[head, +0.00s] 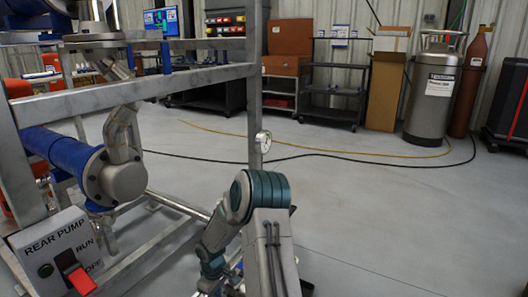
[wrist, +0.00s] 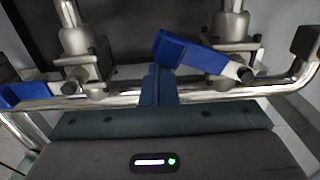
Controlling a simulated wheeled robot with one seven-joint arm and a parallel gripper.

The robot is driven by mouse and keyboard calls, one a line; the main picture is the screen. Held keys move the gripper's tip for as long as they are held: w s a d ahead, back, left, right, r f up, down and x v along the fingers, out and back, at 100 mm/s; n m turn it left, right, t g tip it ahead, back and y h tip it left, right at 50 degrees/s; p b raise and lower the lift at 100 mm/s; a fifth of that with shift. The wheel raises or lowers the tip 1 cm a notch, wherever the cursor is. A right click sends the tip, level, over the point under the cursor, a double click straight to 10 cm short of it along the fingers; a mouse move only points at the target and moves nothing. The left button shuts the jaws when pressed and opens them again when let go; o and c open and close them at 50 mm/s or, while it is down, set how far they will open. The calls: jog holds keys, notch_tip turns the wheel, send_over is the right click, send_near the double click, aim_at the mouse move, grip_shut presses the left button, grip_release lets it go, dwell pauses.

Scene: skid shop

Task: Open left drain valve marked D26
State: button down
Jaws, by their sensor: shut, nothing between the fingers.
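In the wrist view two metal valves stand side by side on a shiny pipe. The left valve (wrist: 84,65) has a blue lever (wrist: 22,95) reaching to the left edge of the picture. The right valve (wrist: 235,50) has a blue lever (wrist: 188,54) that points left and slants up from its pivot. My gripper (wrist: 155,78) is shut and empty, its fingertips at the left end of the right valve's lever. I cannot tell whether they touch it. No D26 mark can be read. In the head view my arm hides this spot.
A shiny pipe rail (wrist: 290,85) bends up at the right of the wrist view. In the head view the grey skid frame (head: 150,88), a blue pump (head: 62,152) and a REAR PUMP switch box (head: 50,250) stand left. A gauge (head: 263,142) sits on a post.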

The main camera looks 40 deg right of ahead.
jog(key=shift+s, duration=0.15)
jog(key=shift+s+d, duration=0.1)
jog(key=shift+s, duration=1)
jog(key=shift+s, duration=1.05)
jog(key=shift+s+a, duration=0.25)
jog(key=shift+s, duration=0.25)
jog(key=shift+s+a, duration=0.2)
jog(key=shift+s, duration=0.35)
